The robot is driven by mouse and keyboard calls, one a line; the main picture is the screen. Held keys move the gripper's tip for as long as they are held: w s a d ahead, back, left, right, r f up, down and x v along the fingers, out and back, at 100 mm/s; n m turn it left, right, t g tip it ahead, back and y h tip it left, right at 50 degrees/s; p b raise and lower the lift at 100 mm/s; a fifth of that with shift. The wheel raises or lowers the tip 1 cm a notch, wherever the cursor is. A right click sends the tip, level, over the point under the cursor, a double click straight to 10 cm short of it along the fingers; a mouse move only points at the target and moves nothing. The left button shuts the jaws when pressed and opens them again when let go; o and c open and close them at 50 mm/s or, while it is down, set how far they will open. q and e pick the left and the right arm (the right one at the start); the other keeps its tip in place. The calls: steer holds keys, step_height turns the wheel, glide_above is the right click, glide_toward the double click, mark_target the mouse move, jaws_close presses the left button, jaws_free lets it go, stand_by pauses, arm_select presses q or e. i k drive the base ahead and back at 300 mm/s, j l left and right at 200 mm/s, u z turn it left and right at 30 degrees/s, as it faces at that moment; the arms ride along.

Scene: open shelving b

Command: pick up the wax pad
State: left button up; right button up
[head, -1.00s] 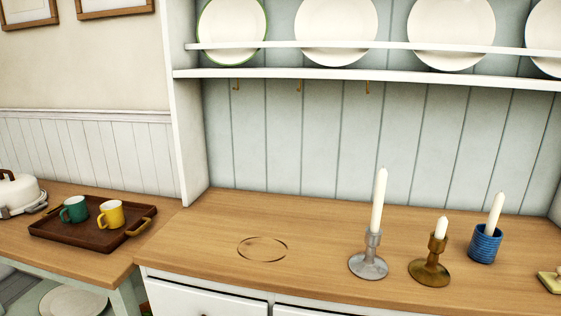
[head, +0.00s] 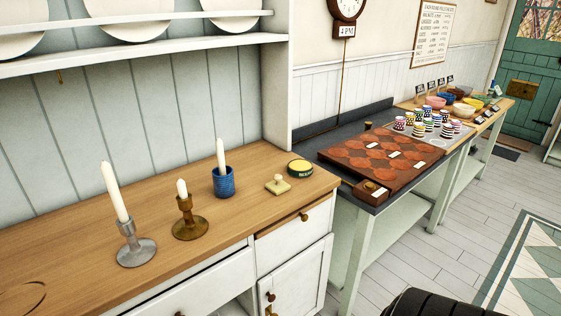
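The wax pad (head: 277,184) looks like a small, flat, cream-yellow block with a little knob on top. It lies on the wooden dresser top (head: 150,215), towards its right end. A round green and yellow tin (head: 300,168) sits just behind and to the right of it, with a small gap between. Neither of my grippers shows in the head view.
Left of the pad stand a blue ribbed pot (head: 223,183) with a candle, a brass candlestick (head: 189,222) and a silver candlestick (head: 135,249), both with candles. A lower dark counter (head: 311,143) adjoins at right, bearing a reddish-brown board (head: 345,150). Floor is open at right.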

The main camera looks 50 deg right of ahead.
mark_target(278, 186)
steer(key=z, duration=1.55)
